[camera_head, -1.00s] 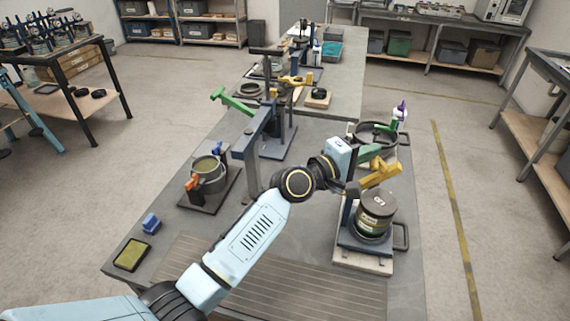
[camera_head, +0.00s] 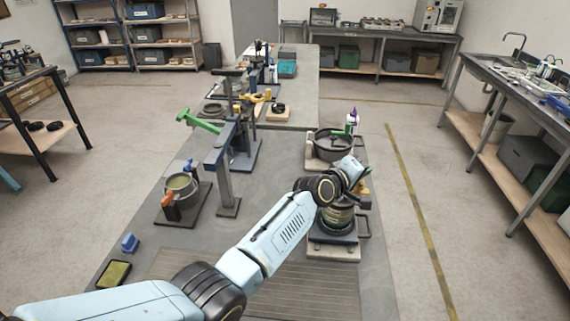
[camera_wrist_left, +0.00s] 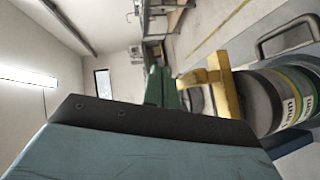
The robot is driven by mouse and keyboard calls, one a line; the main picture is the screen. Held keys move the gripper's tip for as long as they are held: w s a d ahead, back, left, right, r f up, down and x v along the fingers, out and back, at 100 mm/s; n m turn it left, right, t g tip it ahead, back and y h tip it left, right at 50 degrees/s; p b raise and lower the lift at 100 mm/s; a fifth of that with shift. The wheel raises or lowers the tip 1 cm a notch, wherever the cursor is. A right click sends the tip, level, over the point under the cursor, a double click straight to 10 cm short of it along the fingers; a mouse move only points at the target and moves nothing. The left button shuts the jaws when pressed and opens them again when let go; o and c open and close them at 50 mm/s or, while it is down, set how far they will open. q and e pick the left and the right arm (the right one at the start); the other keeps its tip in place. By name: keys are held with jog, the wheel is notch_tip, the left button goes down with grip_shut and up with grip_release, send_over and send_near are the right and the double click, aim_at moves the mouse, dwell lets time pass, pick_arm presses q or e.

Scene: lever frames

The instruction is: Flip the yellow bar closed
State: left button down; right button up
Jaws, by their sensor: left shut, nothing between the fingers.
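The yellow bar (camera_head: 363,187) is at the frame at the right edge of the main table, beside a dark-lidded jar (camera_head: 337,217). My left gripper and wrist hide most of it in the head view. In the left wrist view, the yellow bar (camera_wrist_left: 222,88) stands close beside the jar's dark lid (camera_wrist_left: 258,100). My left gripper (camera_head: 360,170) is shut and empty, above the jar and close to the bar; I cannot tell whether they touch. The jar stands on a dark plate over a pale base (camera_head: 333,252). My right gripper is not in view.
A post with a green bar (camera_head: 200,122) stands left of my forearm. A pot with an orange handle (camera_head: 182,187) sits further left. A black pan (camera_head: 333,143) and a purple-topped bottle (camera_head: 352,120) are behind the jar. The front left holds a blue block (camera_head: 130,243) and a yellow-green pad (camera_head: 114,274).

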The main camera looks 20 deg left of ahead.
pick_arm(q)
jog(key=shift+d+f, duration=0.3)
dwell(0.6)
jog(key=shift+r+p, duration=0.35)
jog(key=shift+p, duration=0.15)
notch_tip(320, 180, up, 4)
jog(key=p, duration=0.3)
jog(key=shift+d+p, duration=0.1)
jog(key=shift+p, duration=0.25)
jog(key=s+d+r, duration=0.1)
jog(key=s+r, duration=0.5)
jog(key=shift+s+r, duration=0.15)
jog(key=shift+s, duration=0.25)
jog(key=shift+d, duration=0.1)
